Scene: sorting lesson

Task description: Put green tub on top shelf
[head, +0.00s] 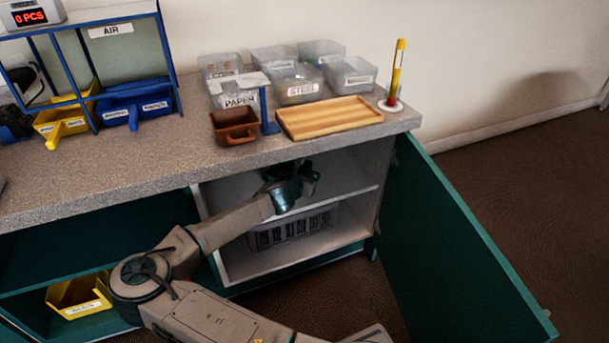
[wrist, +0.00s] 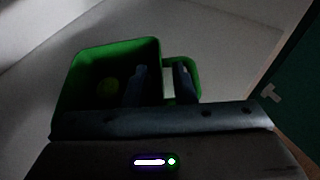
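The green tub (wrist: 110,52) is inside the open cabinet, over a pale shelf surface, in the wrist view. It has a side handle on the right and a small yellow-green round thing (wrist: 107,88) inside. My gripper (wrist: 161,78) has one finger inside the tub and the other at the handle loop, with the tub's wall between them. The fingers stand apart and look clear of the wall. In the head view my gripper (head: 290,178) reaches in above the top shelf (head: 350,190); the tub is dark and mostly hidden behind it.
A grey crate (head: 292,229) stands on the lower shelf. The open green door (head: 450,250) stands to the right, and the countertop (head: 180,150) overhangs the arm. On it are a wooden tray (head: 330,117), a brown tub (head: 235,126) and several clear bins. A yellow bin (head: 80,295) sits lower left.

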